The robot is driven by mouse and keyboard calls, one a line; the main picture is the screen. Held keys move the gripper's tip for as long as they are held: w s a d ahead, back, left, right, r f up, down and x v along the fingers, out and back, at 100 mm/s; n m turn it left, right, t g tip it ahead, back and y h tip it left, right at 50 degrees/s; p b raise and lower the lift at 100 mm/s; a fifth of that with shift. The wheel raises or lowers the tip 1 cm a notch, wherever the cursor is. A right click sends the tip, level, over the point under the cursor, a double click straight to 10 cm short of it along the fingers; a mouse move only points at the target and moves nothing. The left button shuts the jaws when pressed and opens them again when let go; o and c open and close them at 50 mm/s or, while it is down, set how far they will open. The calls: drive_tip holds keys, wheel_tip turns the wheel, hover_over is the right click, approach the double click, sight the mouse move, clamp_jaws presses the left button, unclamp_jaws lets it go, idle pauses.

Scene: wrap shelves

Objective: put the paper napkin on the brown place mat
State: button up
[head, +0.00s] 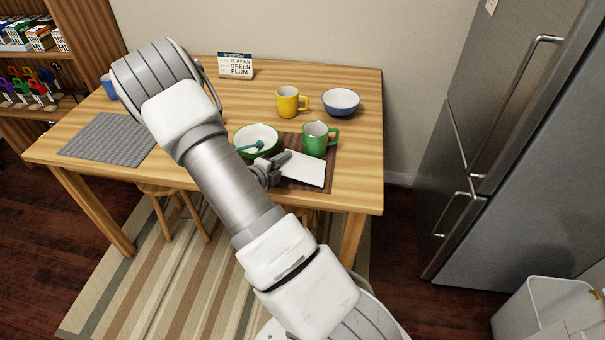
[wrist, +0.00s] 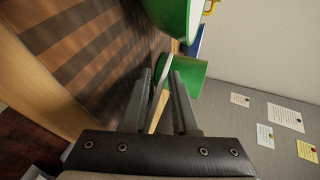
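The white paper napkin (head: 304,170) is a flat rectangle over the front part of the brown place mat (head: 328,152). I cannot tell whether it lies flat on the mat or a little above it. My gripper (head: 277,166) is at the napkin's left edge, low over the mat. In the wrist view, my gripper's fingers (wrist: 160,78) are apart, with the napkin's pale thin edge (wrist: 163,67) showing between them. The striped brown mat (wrist: 95,45) fills the left of that view. My arm hides part of the table.
A green-and-white bowl (head: 250,136) with a teal utensil and a green mug (head: 316,140) stand behind the napkin. A yellow mug (head: 287,102), a blue bowl (head: 341,101) and a sign (head: 236,66) are farther back. A grey mat (head: 105,138) lies left.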

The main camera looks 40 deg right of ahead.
drive_tip(key=p+v, duration=0.4)
drive_tip(key=v, duration=0.3)
drive_tip(key=shift+r, duration=0.1)
drive_tip(key=shift+s+a, duration=0.15)
drive_tip(key=shift+a, duration=0.25)
drive_tip(key=shift+r, duration=0.15)
wheel_tip(320, 180, up, 7)
drive_tip(key=s+a+p, duration=0.1)
drive_tip(key=a+p, duration=0.1)
drive_tip(key=p, duration=0.5)
drive_tip(key=shift+a, duration=0.3)
